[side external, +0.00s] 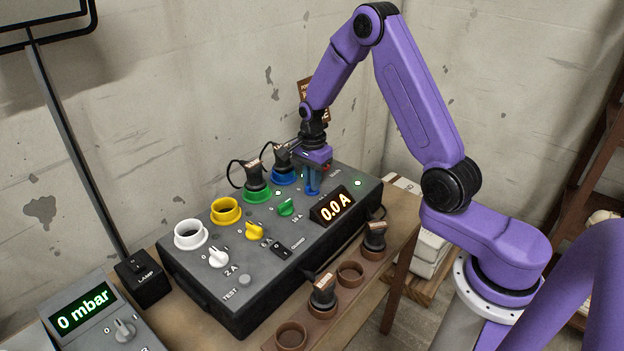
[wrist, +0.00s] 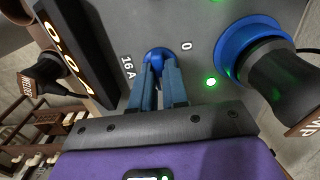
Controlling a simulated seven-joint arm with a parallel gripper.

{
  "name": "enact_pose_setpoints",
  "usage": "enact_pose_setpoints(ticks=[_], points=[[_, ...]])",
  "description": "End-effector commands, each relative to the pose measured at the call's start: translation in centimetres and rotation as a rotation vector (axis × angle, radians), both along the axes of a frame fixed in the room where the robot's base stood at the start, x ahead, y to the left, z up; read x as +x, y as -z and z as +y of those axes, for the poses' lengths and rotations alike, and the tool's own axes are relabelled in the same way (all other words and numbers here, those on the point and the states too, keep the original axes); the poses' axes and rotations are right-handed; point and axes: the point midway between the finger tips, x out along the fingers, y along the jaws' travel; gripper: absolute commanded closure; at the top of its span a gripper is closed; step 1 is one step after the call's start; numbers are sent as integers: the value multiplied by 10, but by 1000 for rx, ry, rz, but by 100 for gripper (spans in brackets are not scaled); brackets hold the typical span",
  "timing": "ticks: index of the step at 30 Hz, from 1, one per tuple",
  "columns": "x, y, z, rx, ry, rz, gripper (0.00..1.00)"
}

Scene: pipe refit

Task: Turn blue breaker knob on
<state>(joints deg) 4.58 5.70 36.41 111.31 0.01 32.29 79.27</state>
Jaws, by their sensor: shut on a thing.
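The blue breaker knob (wrist: 157,55) sits on the grey panel (wrist: 200,30) between a "0" mark and a "16 A" mark in the wrist view. My gripper (wrist: 159,78) is shut on it, with a blue finger on each side. The fingers hide much of the knob, so I cannot tell which mark it points to. In the side external view my gripper (side external: 313,190) reaches down onto the panel's far right part and hides the knob. A green light (wrist: 211,82) glows near the knob.
A black plug (wrist: 285,80) stands in the blue socket (wrist: 233,45) beside my gripper. The display (side external: 332,207) reads 0.0 A. Green (side external: 286,207), yellow (side external: 255,231) and white (side external: 218,258) knobs sit along the panel. A wooden holder (side external: 348,287) with plugs stands in front.

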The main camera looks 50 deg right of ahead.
Motion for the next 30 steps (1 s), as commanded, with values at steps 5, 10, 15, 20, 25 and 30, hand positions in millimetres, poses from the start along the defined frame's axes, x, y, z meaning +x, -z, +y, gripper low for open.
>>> enact_pose_setpoints(ticks=[5,10,15,20,25,30], points=[[0,-1,0,0,21,-1,100],[0,-1,0,0,25,-1,100],[0,-1,0,0,26,-1,100],[0,0,0,0,25,-1,61],[0,0,0,0,24,-1,61],[1,-4,0,0,23,-1,61]])
